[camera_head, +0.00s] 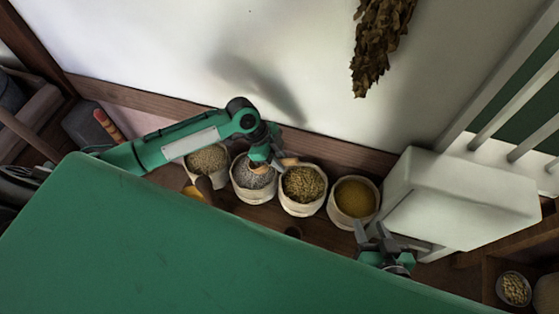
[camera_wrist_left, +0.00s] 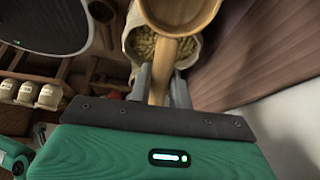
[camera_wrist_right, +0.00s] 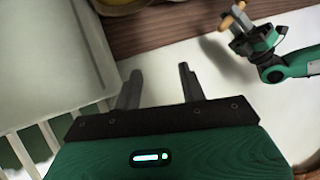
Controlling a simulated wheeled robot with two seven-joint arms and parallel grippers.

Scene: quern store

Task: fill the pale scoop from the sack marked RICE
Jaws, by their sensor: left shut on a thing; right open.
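Several open cloth sacks stand in a row along the wall: a tan-grain sack (camera_head: 207,160), a pale grey-white grain sack (camera_head: 253,177), a greenish-yellow grain sack (camera_head: 303,188) and a golden grain sack (camera_head: 354,198). I cannot read any sack's marking. My left gripper (camera_head: 268,158) is above the grey-white sack, shut on the handle of a pale wooden scoop (camera_wrist_left: 180,12). My right gripper (camera_wrist_right: 160,88) is open and empty, in front of the golden sack.
A white box-like block (camera_head: 465,200) stands right of the sacks, below white rails (camera_head: 505,100). A dried bunch (camera_head: 380,45) hangs on the wall.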

